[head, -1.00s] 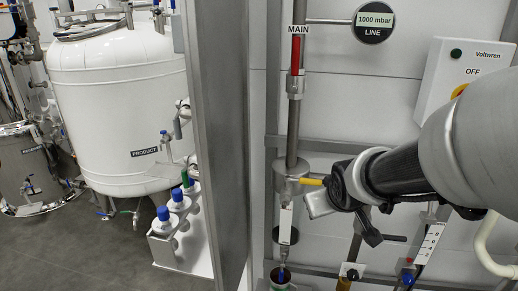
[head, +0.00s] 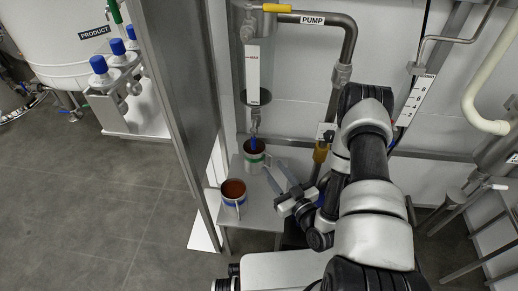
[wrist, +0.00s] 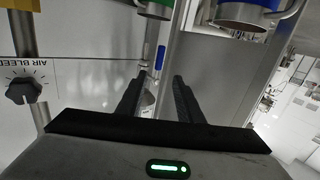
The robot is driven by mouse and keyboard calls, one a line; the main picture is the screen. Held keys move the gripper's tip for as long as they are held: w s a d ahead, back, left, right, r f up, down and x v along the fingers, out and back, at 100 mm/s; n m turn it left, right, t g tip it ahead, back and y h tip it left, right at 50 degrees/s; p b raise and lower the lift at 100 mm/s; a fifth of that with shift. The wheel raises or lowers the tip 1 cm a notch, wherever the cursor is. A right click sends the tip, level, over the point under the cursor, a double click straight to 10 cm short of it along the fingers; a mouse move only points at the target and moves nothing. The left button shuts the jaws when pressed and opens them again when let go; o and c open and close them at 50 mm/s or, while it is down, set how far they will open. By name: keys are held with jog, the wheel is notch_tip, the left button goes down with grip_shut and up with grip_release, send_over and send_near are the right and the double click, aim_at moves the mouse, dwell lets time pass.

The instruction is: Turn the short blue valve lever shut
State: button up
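The short blue valve lever (head: 253,143) hangs pointing down at the bottom of the thin vertical pipe, below the sight glass (head: 253,70). Its lower end is over a mug with a green band (head: 256,160). My gripper (head: 276,173) is open and empty, to the right of and below the lever, close to the green-banded mug. In the wrist view, which looks upside down, the blue lever (wrist: 160,59) shows beyond the gap between the open fingers (wrist: 158,95), apart from them.
A mug with a blue band (head: 233,194) stands on the small grey table (head: 262,222), left of my gripper. A metal post (head: 185,90) rises on the left. A yellow lever (head: 277,8) lies horizontal above. An AIR BLEED knob (wrist: 23,91) is at the wrist view's left.

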aim_at(255, 145)
jog(key=shift+m+t, duration=0.3)
jog(key=shift+t, duration=0.1)
jog(key=b+x, duration=0.1)
jog(key=x, duration=0.4)
jog(key=b+x, duration=0.1)
jog(key=x, duration=0.4)
jog(key=f+b+x, duration=0.1)
jog(key=x, duration=0.4)
jog(key=shift+w+a+f, duration=0.1)
jog(key=shift+w+a, duration=0.15)
jog(key=shift+w, duration=0.05)
grip_shut()
